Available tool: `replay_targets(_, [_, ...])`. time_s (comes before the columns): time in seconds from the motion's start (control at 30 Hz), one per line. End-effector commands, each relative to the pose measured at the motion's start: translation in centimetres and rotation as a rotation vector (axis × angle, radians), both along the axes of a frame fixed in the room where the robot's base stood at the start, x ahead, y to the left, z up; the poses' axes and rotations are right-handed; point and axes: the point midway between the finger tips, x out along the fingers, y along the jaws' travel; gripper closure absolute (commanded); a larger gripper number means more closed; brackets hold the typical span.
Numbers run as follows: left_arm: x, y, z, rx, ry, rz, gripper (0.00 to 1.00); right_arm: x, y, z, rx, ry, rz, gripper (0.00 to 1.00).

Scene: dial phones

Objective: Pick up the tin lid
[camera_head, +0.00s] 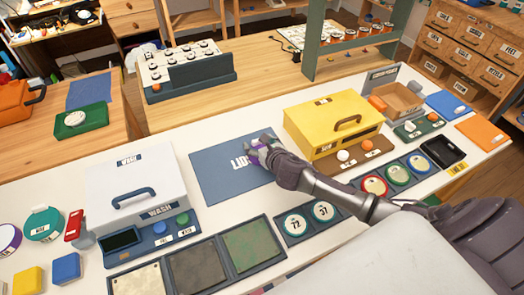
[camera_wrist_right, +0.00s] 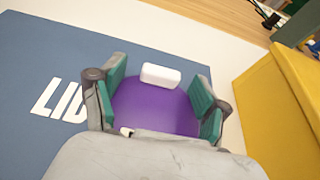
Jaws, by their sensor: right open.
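A purple lid (camera_wrist_right: 155,108) with a white block-shaped knob (camera_wrist_right: 160,76) lies on the blue mat (camera_wrist_right: 40,60) marked with letters starting "LID". In the head view only a little of the lid (camera_head: 257,152) shows beside my right gripper (camera_head: 263,150), near the mat's right part. In the right wrist view my right gripper (camera_wrist_right: 157,100) is open, with one green-padded finger on each side of the lid. I cannot tell whether the pads touch it. Its near edge is hidden by the gripper body. My left gripper is not in view.
A yellow box (camera_head: 335,125) stands close to the right of the mat; a white box marked WASH (camera_head: 130,180) stands to the left. Panels (camera_head: 250,245) and round tins (camera_head: 373,186) lie in front. The mat's left part is clear.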

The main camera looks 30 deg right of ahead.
Motion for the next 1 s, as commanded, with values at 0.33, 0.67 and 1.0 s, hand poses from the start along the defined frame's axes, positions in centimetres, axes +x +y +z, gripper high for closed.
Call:
replay_targets(0.33, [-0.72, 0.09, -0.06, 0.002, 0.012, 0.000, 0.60, 0.12, -0.02, -0.04, 0.000, 0.000, 0.000, 0.43])
replay_targets(0.67, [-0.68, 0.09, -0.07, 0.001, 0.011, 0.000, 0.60, 0.04, -0.02, -0.18, 0.000, 0.002, -0.001, 0.93])
replay_targets(1.0, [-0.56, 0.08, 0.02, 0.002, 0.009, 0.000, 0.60, 0.03, -0.05, 0.41, -0.002, 0.002, 0.001, 0.93])
